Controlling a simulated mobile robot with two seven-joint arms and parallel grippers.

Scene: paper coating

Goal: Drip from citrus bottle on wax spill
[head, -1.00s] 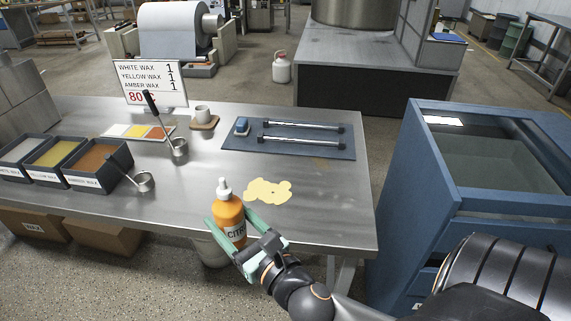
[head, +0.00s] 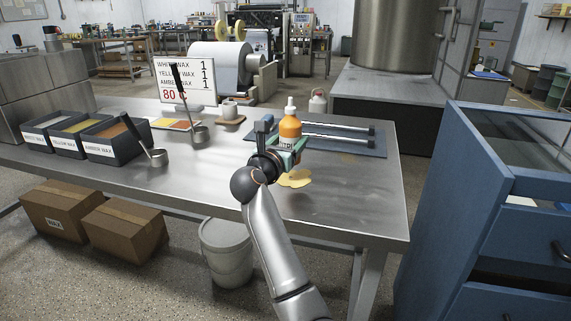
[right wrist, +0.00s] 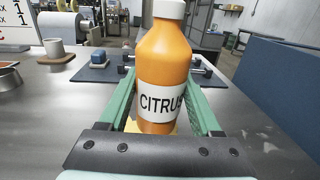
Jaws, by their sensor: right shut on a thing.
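The orange citrus bottle (head: 290,126) has a white dropper cap and a white label. My right gripper (head: 287,146) is shut on it and holds it upright over the table. In the right wrist view the bottle (right wrist: 163,65) stands between the green fingers of my right gripper (right wrist: 165,110), its label facing the camera. The pale yellow wax spill (head: 296,180) lies on the steel table, just below the bottle in the head view and partly hidden by my gripper. My left gripper is not in view.
A dark mat (head: 375,145) with two metal rods lies behind the bottle. Wax trays (head: 112,153), a ladle (head: 158,158) and a sign (head: 184,82) stand to the left. A cup (head: 230,110) sits at the back. A blue cabinet (head: 470,200) stands right of the table.

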